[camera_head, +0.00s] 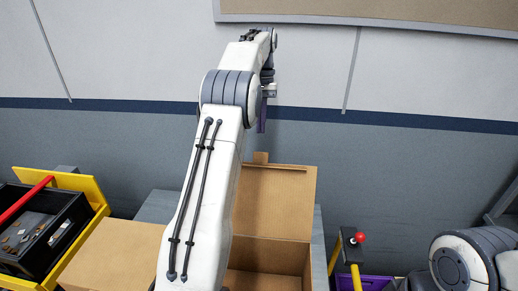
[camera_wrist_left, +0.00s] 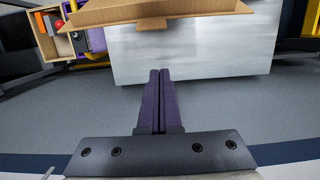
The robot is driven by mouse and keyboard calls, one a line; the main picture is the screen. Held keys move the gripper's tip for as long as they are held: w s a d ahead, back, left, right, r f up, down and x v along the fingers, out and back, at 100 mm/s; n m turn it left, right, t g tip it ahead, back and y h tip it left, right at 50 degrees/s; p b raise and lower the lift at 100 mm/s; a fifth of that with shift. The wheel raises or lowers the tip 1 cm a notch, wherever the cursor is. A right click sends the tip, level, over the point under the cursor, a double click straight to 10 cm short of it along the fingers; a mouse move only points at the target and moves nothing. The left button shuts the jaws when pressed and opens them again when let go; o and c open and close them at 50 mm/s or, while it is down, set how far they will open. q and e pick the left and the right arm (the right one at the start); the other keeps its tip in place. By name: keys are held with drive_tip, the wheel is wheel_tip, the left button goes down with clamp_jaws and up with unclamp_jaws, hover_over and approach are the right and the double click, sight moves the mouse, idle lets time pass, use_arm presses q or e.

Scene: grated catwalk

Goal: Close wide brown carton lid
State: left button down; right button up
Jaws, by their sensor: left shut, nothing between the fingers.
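The brown carton (camera_head: 268,254) stands open in the lower middle of the head view. Its lid (camera_head: 275,198) stands up at the back, with a small tab on its top edge. My left arm crosses in front of the carton's left part and hides it. My left gripper (camera_head: 261,119) is above and beyond the lid's top edge, near the wall, fingers pointing down. In the left wrist view its purple fingers (camera_wrist_left: 159,100) are shut and empty, apart from the brown cardboard (camera_wrist_left: 160,11) at the top. My right gripper is out of view.
A brown cardboard surface (camera_head: 115,250) lies left of my arm. A black bin (camera_head: 38,232) with a yellow frame and red bar stands far left. A red-knobbed lever (camera_head: 358,240) and a purple bin (camera_head: 372,282) are at right. The wall (camera_head: 420,170) is behind.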

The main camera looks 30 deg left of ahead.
use_arm(q)
drive_tip(key=s+d+f+p, duration=0.2)
drive_tip(key=s+f, duration=0.2)
drive_tip(key=f, duration=0.1)
drive_tip(key=shift+s+f+p, duration=0.15)
drive_tip(key=shift+s+p, duration=0.1)
drive_tip(key=shift+p, duration=0.15)
drive_tip(key=shift+d, duration=0.1)
